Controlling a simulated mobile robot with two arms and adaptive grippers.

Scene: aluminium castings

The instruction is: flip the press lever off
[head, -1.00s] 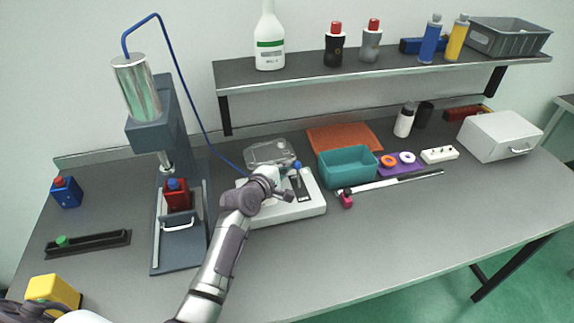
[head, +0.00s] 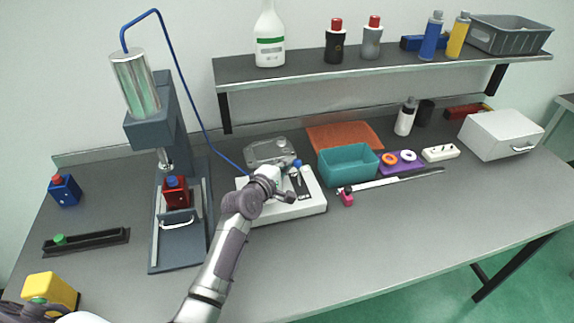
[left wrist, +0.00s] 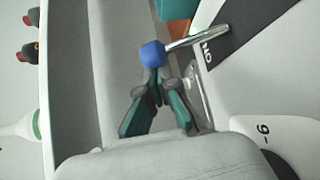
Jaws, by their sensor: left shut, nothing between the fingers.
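The press lever is a thin metal rod with a blue knob (head: 297,164) on a pale control box (head: 305,207). In the left wrist view the knob (left wrist: 152,53) is at the upper middle, with its rod (left wrist: 196,40) running right past a dark panel and a label with the letters O and N. My left gripper (left wrist: 156,80) is shut and empty, its fingertips right by the knob; I cannot tell whether they touch it. In the head view my left wrist hides part of the box.
The press (head: 155,130) stands left with a red container (head: 176,192) in it. Right of the control box are a teal bin (head: 348,166), a long ruler-like strip (head: 400,180) and a purple tray (head: 403,170). A shelf (head: 400,66) runs behind.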

